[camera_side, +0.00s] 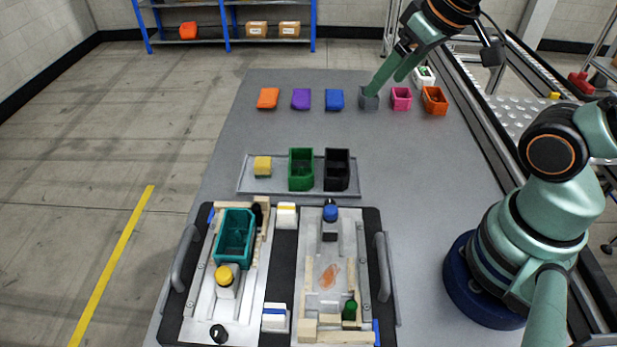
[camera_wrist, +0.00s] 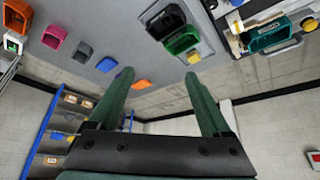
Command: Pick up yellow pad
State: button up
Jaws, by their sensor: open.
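A small yellow block (camera_side: 262,166), which looks like the yellow pad, sits at the left end of a flat grey tray (camera_side: 282,190). A green bin (camera_side: 301,168) and a black bin (camera_side: 337,170) stand to its right on the same tray. It also shows small in the wrist view (camera_wrist: 193,57), beside the green bin (camera_wrist: 182,41). My gripper (camera_side: 384,87) is open and empty, at the back of the table by the grey bin (camera_side: 369,101), well away from the yellow block. In the wrist view, the two green fingers (camera_wrist: 158,75) are spread with nothing between them.
Orange (camera_side: 268,98), purple (camera_side: 301,99), blue (camera_side: 334,99) and pink (camera_side: 401,98) pieces line the back. A pallet fixture (camera_side: 384,267) with a teal bin (camera_side: 234,238) and yellow knob (camera_side: 224,275) stands in front. The grey table between the back row and tray is clear.

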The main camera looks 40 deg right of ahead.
jog(key=n+g, duration=0.6)
jog(key=n, duration=0.4)
send_over(262, 161)
notch_tip(262, 161, down, 13)
notch_tip(262, 161, down, 11)
jog(key=shift+f, duration=0.2)
grip_shut()
jog(key=shift+r, duration=0.15)
notch_tip(262, 161, up, 20)
